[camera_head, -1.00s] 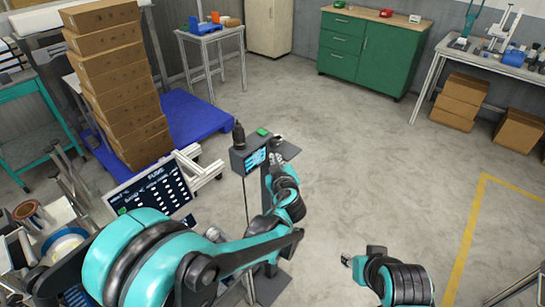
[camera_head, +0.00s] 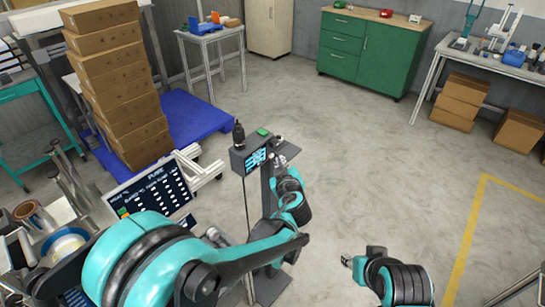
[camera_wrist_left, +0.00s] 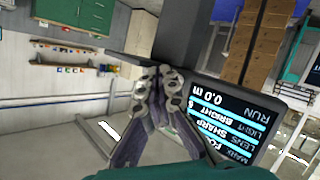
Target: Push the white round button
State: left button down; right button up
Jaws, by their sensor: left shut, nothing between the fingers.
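A dark box with a lit screen (camera_head: 256,160) stands on a post in the middle of the head view; its screen (camera_wrist_left: 236,117) also shows in the left wrist view. A small pale round part (camera_head: 278,141) shows beside the box, on its right; I cannot tell whether it is the white button. My left gripper (camera_head: 275,168) is just in front of the box's right side. In the left wrist view its fingers (camera_wrist_left: 157,72) are shut with nothing between them, close to a dark surface; contact is unclear. My right gripper (camera_head: 346,261) hangs low at right, its jaws unclear.
A green key (camera_head: 262,132) and a black cylinder (camera_head: 238,134) are on top of the box. A FUSE panel (camera_head: 150,188) stands at left, before stacked cartons (camera_head: 124,90) on a blue pallet (camera_head: 200,117).

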pick_arm(q)
jog(key=shift+d, duration=0.1)
jog(key=s+d, duration=0.1)
jog(key=d, duration=0.1)
jog(key=s+d, duration=0.2)
dwell(0.3)
jog(key=shift+a, duration=0.1)
dwell(0.5)
jog(key=s+a+m+g, duration=0.1)
jog(key=s+a+g, duration=0.3)
jog(key=a, duration=0.6)
jog(key=s+a+f+m+g+h, duration=0.1)
jog(key=s+a+m, duration=0.2)
jog(key=s, duration=0.8)
jog(key=s+a+f+m+g+h, duration=0.1)
jog(key=s+a+f+m+g, duration=0.1)
jog(key=s+a, duration=0.4)
jog(key=s+m, duration=0.1)
jog(key=s, duration=0.4)
jog(key=shift+s+m+h, duration=0.15)
jog(key=shift+m+h, duration=0.15)
jog(key=shift+h, duration=0.1)
jog(key=shift+f, duration=0.1)
